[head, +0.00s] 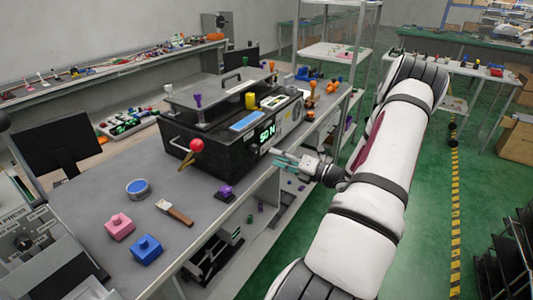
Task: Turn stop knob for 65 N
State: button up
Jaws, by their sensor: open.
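A black test machine (210,146) stands on the grey bench, with a lit display (267,134) that seems to read "50 N". A round grey part (297,112) shows on its right-hand face, and a red-balled lever (197,146) stands at its front left. I cannot tell for sure which part is the stop knob. My gripper (283,161) is open and empty, just right of and below the display. It appears apart from the machine, near the bench's front edge.
A blue block (146,250), a pink block (119,227), a round blue-topped tin (138,188), a brush (176,212) and a purple knob fixture (224,192) sit on the near bench. Orange fixtures (311,100) stand right of the machine.

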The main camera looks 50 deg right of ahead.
jog(key=shift+s+d, duration=0.15)
jog(key=shift+s, duration=1.75)
